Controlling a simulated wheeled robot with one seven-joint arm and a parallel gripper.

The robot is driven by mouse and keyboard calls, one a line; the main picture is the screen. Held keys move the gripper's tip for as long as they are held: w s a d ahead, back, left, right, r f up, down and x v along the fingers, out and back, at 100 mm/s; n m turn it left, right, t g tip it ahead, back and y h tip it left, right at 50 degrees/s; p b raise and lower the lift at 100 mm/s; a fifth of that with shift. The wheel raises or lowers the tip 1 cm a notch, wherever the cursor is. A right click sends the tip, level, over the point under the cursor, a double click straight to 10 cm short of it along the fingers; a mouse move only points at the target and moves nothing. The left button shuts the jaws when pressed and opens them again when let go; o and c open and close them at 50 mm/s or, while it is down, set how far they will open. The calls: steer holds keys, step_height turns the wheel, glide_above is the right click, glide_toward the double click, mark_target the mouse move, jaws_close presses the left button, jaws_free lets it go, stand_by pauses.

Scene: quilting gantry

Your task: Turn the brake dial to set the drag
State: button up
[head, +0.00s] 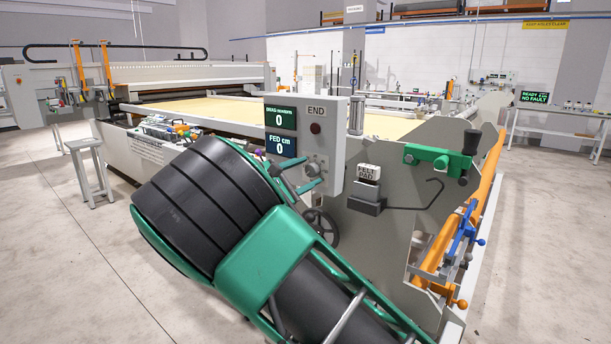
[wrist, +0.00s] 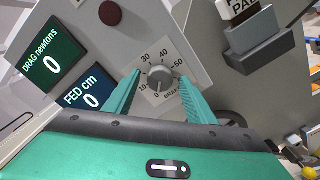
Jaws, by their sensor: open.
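The brake dial (wrist: 161,76) is a round grey knob on a pale scale plate in the wrist view, with numbers such as 30, 40 and 50 around it. Its pointer is too small to read surely. It also shows on the control box (head: 335,150) in the head view (head: 313,169). My gripper (wrist: 160,84) is open, its two teal fingers on either side of the knob, apparently not closed on it. Whether they touch it cannot be told. The drag display (wrist: 51,53) reads 0 newtons, and the fed display (wrist: 89,94) reads 0 cm.
A dark red button (head: 316,128) sits above the dial. A felt pad block (head: 367,173) on a grey holder and a hooked rod stand right of the box. A handwheel (head: 320,228) lies below. Open floor (head: 545,240) is at the right.

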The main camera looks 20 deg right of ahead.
steer(key=shift+w+d, duration=0.25)
steer(key=shift+d, duration=0.15)
steer(key=c, duration=1)
steer(key=shift+c, duration=0.2)
